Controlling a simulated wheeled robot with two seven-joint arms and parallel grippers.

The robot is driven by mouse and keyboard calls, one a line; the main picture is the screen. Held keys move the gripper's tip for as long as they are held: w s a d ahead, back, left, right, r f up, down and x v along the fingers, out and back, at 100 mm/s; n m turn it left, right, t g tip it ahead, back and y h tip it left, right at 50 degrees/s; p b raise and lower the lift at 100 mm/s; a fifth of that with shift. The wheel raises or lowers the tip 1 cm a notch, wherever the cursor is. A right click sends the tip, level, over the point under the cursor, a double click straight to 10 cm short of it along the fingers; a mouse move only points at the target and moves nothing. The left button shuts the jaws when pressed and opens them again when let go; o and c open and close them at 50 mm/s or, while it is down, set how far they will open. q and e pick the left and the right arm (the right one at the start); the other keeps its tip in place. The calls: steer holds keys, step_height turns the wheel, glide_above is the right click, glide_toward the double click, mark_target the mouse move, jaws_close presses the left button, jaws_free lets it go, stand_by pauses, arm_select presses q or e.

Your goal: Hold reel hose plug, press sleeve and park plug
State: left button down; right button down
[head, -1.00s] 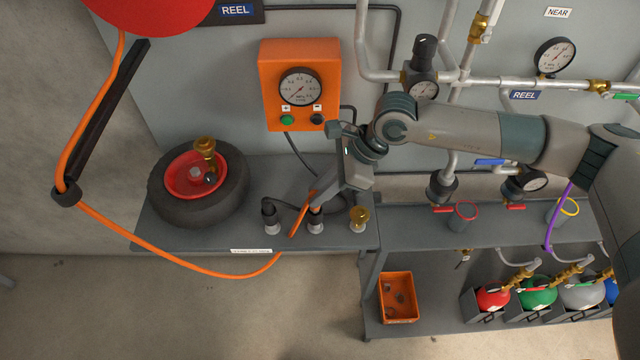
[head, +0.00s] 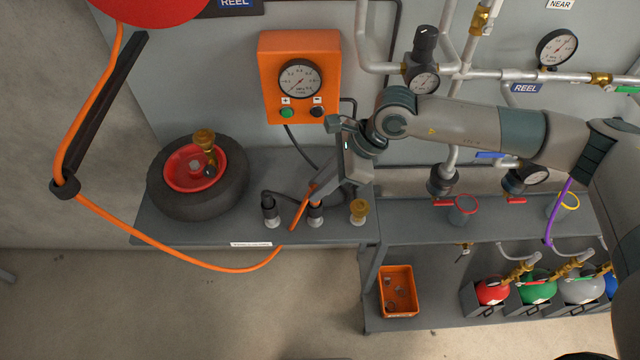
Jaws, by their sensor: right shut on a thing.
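My right gripper (head: 322,192) is shut low over the bench shelf, at the middle of three short posts in a row. The orange reel hose (head: 200,262) sags below the shelf's front edge. An orange hose end piece (head: 301,212) rises at a slant to my right fingers. The plug itself is mostly hidden by the fingers, as is any sleeve. The middle post (head: 316,216) shows just below the fingers; I cannot tell whether the plug is seated on it. The left post (head: 270,214) has a black top, and the right one (head: 359,211) is brass. My left gripper is not in view.
A tyre with a red rim (head: 200,178) lies left on the shelf. An orange gauge box (head: 299,78) hangs on the wall behind. Pipes and valves fill the right side. An orange bin (head: 397,291) and several coloured tanks (head: 537,291) stand lower right.

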steer(key=shift+b, duration=0.7)
stand_by(1.0)
steer(key=shift+f+b, duration=0.4)
steer(key=shift+b, duration=0.4)
stand_by(0.3)
stand_by(0.4)
